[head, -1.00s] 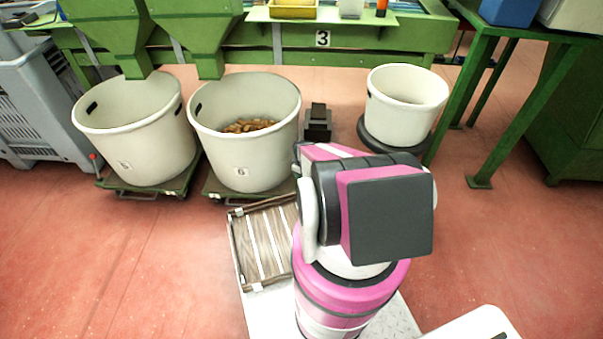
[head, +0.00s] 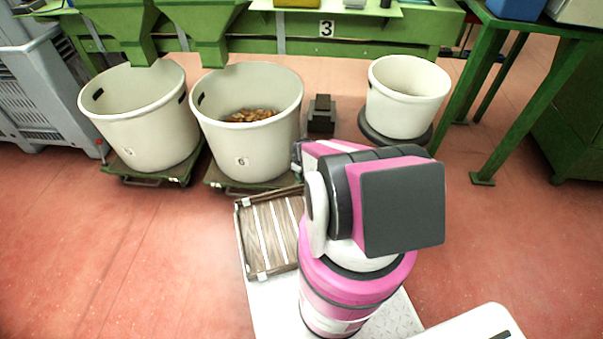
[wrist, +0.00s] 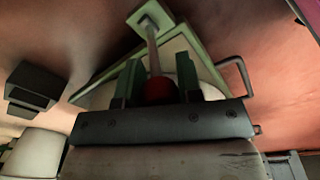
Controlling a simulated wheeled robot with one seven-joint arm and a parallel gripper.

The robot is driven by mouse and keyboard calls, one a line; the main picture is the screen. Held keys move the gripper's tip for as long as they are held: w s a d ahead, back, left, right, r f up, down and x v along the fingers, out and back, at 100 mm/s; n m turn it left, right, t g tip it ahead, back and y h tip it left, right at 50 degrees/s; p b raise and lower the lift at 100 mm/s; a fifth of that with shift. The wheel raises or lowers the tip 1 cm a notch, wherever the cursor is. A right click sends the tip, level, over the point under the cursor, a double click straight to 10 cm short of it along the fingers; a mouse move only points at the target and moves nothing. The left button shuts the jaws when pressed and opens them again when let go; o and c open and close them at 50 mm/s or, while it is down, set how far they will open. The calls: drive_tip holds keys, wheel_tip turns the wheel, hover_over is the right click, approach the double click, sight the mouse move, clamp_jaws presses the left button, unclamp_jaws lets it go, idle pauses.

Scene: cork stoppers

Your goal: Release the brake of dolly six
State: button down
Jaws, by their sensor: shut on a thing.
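The bin marked 6 (head: 245,140) stands on green dolly six (head: 222,184) and holds some brown corks (head: 250,115). My arm hides the dolly's right end in the head view. In the wrist view, a lever's pale rod (wrist: 152,48) runs from a green plate (wrist: 148,18) to a red knob (wrist: 158,92). My gripper (wrist: 158,78) has its two dark fingers on either side of this knob and is shut on it. My gripper is hidden behind my arm in the head view.
Bin 5 (head: 140,125) stands on its own dolly to the left, with a red-knobbed lever (head: 99,143). A dark block (head: 321,115) and another pale bin (head: 407,100) are at the right. A slatted crate (head: 238,235) lies close beside my arm. Left front floor is clear.

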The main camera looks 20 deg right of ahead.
drive_tip(key=shift+w+f, duration=0.2)
idle(0.6)
drive_tip(key=c, duration=0.8)
unclamp_jaws()
drive_tip(key=shift+r, duration=0.1)
drive_tip(key=shift+r, duration=0.1)
drive_tip(key=r, duration=0.7)
drive_tip(key=s+r, duration=0.1)
drive_tip(key=r, duration=0.2)
drive_tip(key=shift+r, duration=0.25)
